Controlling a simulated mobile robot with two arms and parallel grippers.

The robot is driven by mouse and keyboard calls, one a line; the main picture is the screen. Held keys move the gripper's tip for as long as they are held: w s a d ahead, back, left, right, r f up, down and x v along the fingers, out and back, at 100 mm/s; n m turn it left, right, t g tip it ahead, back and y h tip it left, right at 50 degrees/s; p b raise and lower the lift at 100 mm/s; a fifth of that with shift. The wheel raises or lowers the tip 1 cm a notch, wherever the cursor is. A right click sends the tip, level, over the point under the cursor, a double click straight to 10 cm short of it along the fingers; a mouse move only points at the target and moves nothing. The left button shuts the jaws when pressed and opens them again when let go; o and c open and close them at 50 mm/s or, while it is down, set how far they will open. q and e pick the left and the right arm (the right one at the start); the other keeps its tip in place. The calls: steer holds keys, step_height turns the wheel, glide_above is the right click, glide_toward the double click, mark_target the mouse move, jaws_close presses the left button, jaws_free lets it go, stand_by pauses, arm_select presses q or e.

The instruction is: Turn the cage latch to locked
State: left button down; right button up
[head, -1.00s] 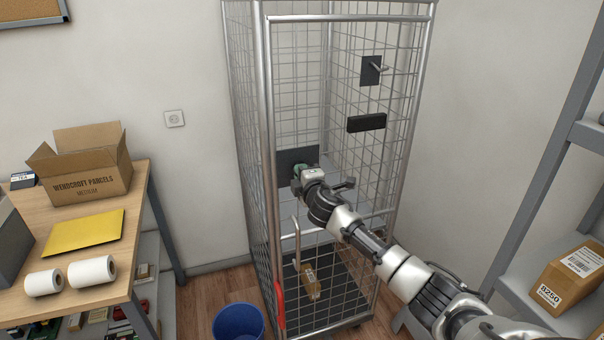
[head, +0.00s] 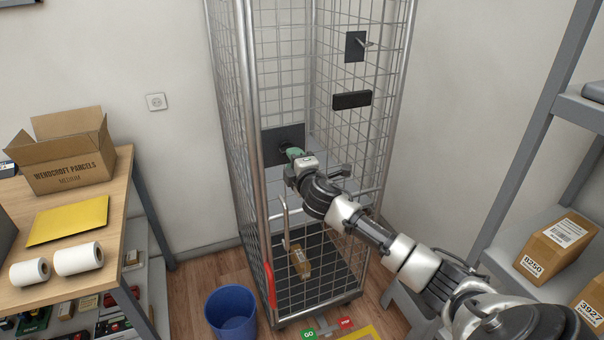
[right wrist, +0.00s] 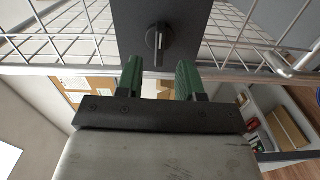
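The cage latch is a round black knob with a pale vertical line (right wrist: 158,40) on a dark plate (right wrist: 135,20) in the right wrist view. In the head view the dark plate (head: 270,148) is on the roll cage (head: 262,200), and the knob (head: 284,147) is partly covered by my gripper. My right gripper (right wrist: 159,76) has green fingers, open and empty. The knob lies just ahead of the gap between the fingertips, apart from them. My left gripper is not in view.
A small parcel (head: 300,262) lies on the cage floor. A blue bin (head: 231,310) stands beside it. A table (head: 110,240) is left, a shelf (head: 520,262) right.

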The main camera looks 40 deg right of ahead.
steer(key=b+v, duration=0.1)
steer(key=v, duration=0.5)
steer(key=shift+f, duration=0.1)
stand_by(0.4)
